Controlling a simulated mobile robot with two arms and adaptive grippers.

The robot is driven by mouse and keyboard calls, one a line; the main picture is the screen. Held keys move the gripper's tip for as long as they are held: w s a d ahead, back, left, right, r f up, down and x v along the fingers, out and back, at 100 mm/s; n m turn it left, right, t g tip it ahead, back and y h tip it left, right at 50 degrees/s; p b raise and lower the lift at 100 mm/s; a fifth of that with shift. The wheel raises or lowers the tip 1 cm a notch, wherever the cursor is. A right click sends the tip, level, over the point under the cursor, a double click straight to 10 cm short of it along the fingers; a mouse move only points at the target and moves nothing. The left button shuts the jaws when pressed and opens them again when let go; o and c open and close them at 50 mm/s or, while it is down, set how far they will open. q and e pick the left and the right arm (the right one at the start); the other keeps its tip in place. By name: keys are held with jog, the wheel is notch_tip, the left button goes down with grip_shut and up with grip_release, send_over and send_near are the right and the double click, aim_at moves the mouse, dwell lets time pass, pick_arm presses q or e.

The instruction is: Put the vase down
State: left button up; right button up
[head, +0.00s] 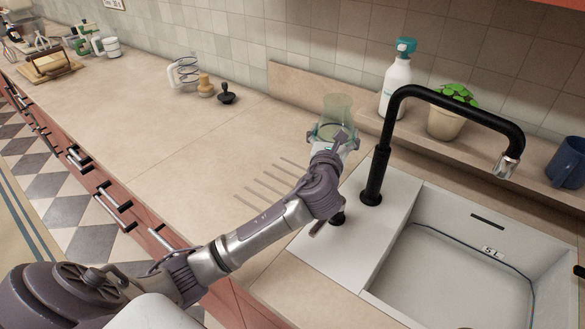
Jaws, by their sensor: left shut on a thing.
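A pale green glass vase (338,107) is upright near the ledge behind the counter, left of the black faucet. My left gripper (334,134) is shut on the vase around its lower part. The gripper partly hides the vase's base, so I cannot tell whether it touches the counter. The beige counter (190,140) lies under and to the left of the gripper. My right gripper is not in view.
The black faucet (377,160) and white sink (455,275) are right of my gripper. A spray bottle (397,85) and potted plant (446,120) stand behind. A glass mug (185,72) and small black item (227,95) stand at the left back. Counter between is clear.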

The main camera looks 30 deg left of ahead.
pick_arm(q)
jog(key=shift+s+a+f, duration=0.1)
jog(key=shift+a+f, duration=0.25)
jog(key=shift+a, duration=0.25)
jog(key=shift+s+a+f, duration=0.1)
jog(key=shift+a+f, duration=0.2)
jog(key=shift+a, duration=0.25)
jog(key=s+a+f, duration=0.1)
jog(key=a+f, duration=0.1)
jog(key=f, duration=0.1)
jog(key=s+a+f, duration=0.1)
jog(key=a+f, duration=0.2)
jog(key=s+a+f, duration=0.2)
jog(key=a+f, duration=0.1)
jog(key=shift+a+f, duration=0.15)
jog(key=shift+a, duration=0.1)
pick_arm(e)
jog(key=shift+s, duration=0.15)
pick_arm(q)
jog(key=shift+f, duration=0.1)
jog(key=o, duration=1.3)
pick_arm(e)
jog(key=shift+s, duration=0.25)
